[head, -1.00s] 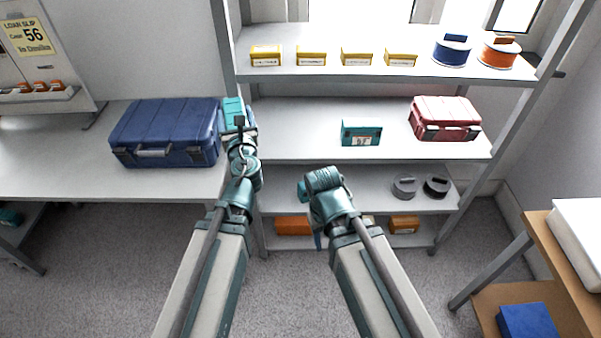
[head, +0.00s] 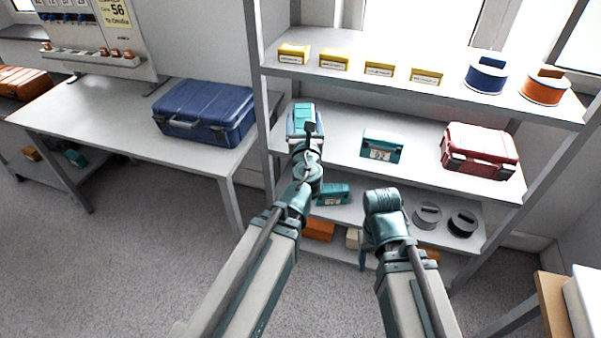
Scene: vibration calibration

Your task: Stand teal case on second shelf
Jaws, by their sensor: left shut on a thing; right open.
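My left gripper (head: 309,130) is shut on a teal case (head: 304,110), mostly seen from above and partly hidden by the gripper. It is at the left end of the shelf (head: 345,120) below the top one; I cannot tell whether the case touches that shelf. Another teal case (head: 382,146) with a pale label stands on this shelf, right of the held one. A third teal case (head: 333,194) is on the shelf below, partly behind my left arm. My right gripper (head: 381,200) is open and empty in front of the lower shelves, its fingertips mostly hidden.
A red case (head: 480,151) is on the same shelf at right. Yellow boxes (head: 379,69), a blue spool (head: 486,77) and an orange spool (head: 544,87) fill the top shelf. Dark reels (head: 462,222) sit lower. A blue case (head: 204,112) lies on the left bench (head: 95,115).

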